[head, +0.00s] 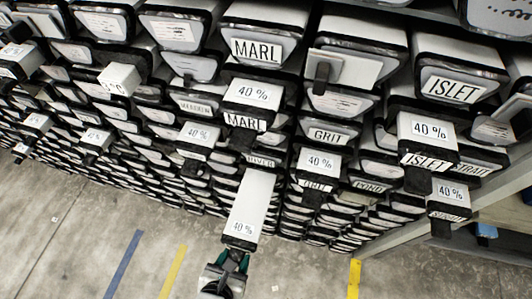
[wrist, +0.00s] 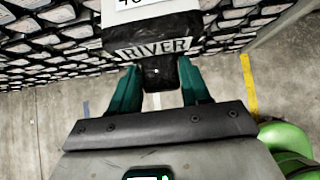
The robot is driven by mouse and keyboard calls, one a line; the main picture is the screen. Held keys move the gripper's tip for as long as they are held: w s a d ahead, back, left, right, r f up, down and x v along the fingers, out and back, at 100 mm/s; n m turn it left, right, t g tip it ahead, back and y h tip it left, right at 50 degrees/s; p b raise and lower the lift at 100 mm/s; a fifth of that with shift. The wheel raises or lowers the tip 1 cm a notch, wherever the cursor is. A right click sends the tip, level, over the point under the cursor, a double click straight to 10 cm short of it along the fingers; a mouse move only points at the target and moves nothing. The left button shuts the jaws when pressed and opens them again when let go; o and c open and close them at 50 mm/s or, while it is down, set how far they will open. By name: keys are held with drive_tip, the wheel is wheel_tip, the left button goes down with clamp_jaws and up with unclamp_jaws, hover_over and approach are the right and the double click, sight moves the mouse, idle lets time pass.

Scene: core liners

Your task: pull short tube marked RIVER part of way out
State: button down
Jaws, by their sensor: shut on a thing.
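The short tube marked RIVER (head: 250,200) is a long white box with a black end and a "40 %" label. In the head view it sticks out of the rack towards me, well past its neighbours, and its inner end is still at the rack. In the wrist view its black end (wrist: 155,45) carries the RIVER label. My gripper (wrist: 160,80) has its two green fingers either side of the black tab (wrist: 161,74) under that label and is shut on it. My gripper also shows at the bottom of the head view (head: 238,262).
A rack of many stacked tubes fills the upper head view. Other "40 %" ends jut out, including MARL (head: 252,97), ISLET (head: 427,138) and one above GRIT's lower label (head: 318,165). Open concrete floor (head: 90,235) with blue and yellow stripes lies below.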

drive_tip(key=shift+s, duration=0.25)
drive_tip(key=shift+c, duration=2.2)
unclamp_jaws()
